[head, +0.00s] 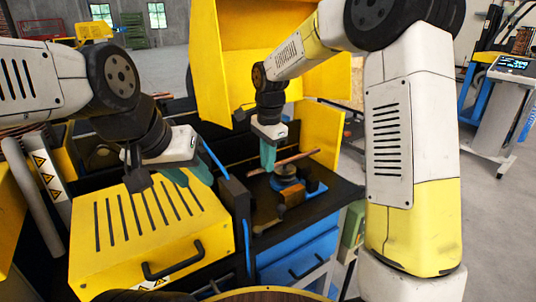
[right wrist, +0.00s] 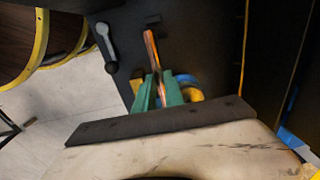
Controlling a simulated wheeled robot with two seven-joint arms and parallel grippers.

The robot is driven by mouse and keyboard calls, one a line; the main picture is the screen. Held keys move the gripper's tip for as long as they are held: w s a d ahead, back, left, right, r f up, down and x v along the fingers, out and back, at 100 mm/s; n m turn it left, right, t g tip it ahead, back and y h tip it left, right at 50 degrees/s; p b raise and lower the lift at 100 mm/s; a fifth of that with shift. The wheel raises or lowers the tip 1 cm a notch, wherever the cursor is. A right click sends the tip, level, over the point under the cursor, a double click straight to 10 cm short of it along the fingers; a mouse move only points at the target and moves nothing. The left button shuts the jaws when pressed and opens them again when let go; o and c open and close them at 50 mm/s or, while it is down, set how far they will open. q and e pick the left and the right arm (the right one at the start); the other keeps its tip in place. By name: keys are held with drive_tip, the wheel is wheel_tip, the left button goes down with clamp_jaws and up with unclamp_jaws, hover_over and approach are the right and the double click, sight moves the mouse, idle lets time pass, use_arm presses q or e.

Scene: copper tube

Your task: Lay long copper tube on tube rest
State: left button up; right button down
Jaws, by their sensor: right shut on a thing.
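The long copper tube (head: 301,155) is a thin, slightly tilted rod above the dark bench top at the middle right of the head view. My right gripper (head: 268,164) points down and is shut on it. In the right wrist view the tube (right wrist: 152,55) runs up and away from between the teal fingers (right wrist: 160,92). A round dark fixture on a blue base (head: 314,188) is just below the tube; I cannot tell whether they touch, or which part is the tube rest. My left gripper (head: 188,180) is open and empty above the yellow cover.
A slotted yellow cover (head: 150,228) with a black handle fills the lower left. Tall yellow machine panels (head: 230,45) stand behind the bench. A blue cabinet (head: 300,255) is under the bench top. A grey lever (right wrist: 106,45) lies left of the tube in the wrist view.

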wheel_tip(320, 180, down, 8)
drive_tip(key=shift+f, duration=0.1)
drive_tip(key=shift+w+a+f, duration=0.15)
drive_tip(key=shift+w+a, duration=0.1)
drive_tip(key=shift+w, duration=0.15)
idle(0.4)
drive_tip(key=c, duration=1.3)
unclamp_jaws()
drive_tip(key=shift+c, duration=0.2)
wheel_tip(320, 180, up, 8)
drive_tip(key=shift+s, duration=0.25)
